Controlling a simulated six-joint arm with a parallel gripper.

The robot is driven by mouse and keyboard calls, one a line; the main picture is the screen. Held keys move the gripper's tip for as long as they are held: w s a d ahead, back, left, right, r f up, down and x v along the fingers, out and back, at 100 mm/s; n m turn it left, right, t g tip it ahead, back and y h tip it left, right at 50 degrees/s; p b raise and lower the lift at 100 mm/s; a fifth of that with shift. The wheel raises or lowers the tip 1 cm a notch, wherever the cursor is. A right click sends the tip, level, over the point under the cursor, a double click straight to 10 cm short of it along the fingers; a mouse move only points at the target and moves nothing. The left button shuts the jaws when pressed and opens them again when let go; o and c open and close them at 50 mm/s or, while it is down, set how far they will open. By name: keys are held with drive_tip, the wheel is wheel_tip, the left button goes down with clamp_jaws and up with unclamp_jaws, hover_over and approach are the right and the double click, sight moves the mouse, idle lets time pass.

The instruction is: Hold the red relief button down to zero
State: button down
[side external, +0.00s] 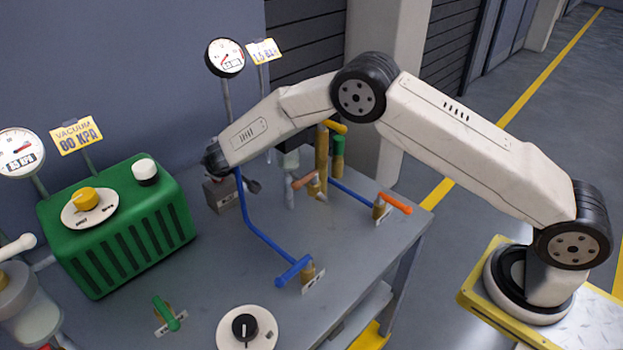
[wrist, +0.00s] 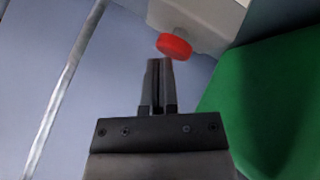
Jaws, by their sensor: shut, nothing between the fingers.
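In the wrist view, the red button (wrist: 174,46) sticks out from a pale grey housing (wrist: 205,22). My gripper (wrist: 159,62) is shut and empty, with its fingertips just below and left of the button. I cannot tell whether the tips touch it. In the side external view, my wrist is beside a small grey box (side external: 222,194) on the bench.
A green unit (side external: 120,225) with a yellow knob (side external: 85,198) stands left on the grey bench (side external: 225,265). Blue hose (side external: 262,235), several coloured valve handles, and a black dial (side external: 245,327) take up the bench. A yellow sign (side external: 76,135) reads vacuum 80 kPa.

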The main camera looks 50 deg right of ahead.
drive_tip(key=shift+r, duration=0.6)
drive_tip(key=shift+r, duration=0.15)
drive_tip(key=shift+r, duration=2.35)
drive_tip(key=shift+s+d+r, duration=0.15)
drive_tip(key=shift+s+r, duration=0.05)
drive_tip(key=shift+r, duration=0.25)
drive_tip(key=s+d+r+m+g+y, duration=0.1)
drive_tip(key=s+d+r+m, duration=0.2)
drive_tip(key=s+r, duration=0.35)
drive_tip(key=s+d+r+m+y, duration=0.15)
drive_tip(key=s+d+r, duration=0.25)
drive_tip(key=s, duration=0.5)
drive_tip(key=s+d+f+g, duration=0.2)
drive_tip(key=s+f, duration=0.2)
drive_tip(key=s, duration=0.7)
drive_tip(key=s+d+f+g, duration=0.2)
drive_tip(key=s+f, duration=0.3)
drive_tip(key=s, duration=0.7)
drive_tip(key=shift+d+m+g, duration=0.35)
drive_tip(key=shift+m+g, duration=0.1)
drive_tip(key=shift+g, duration=0.15)
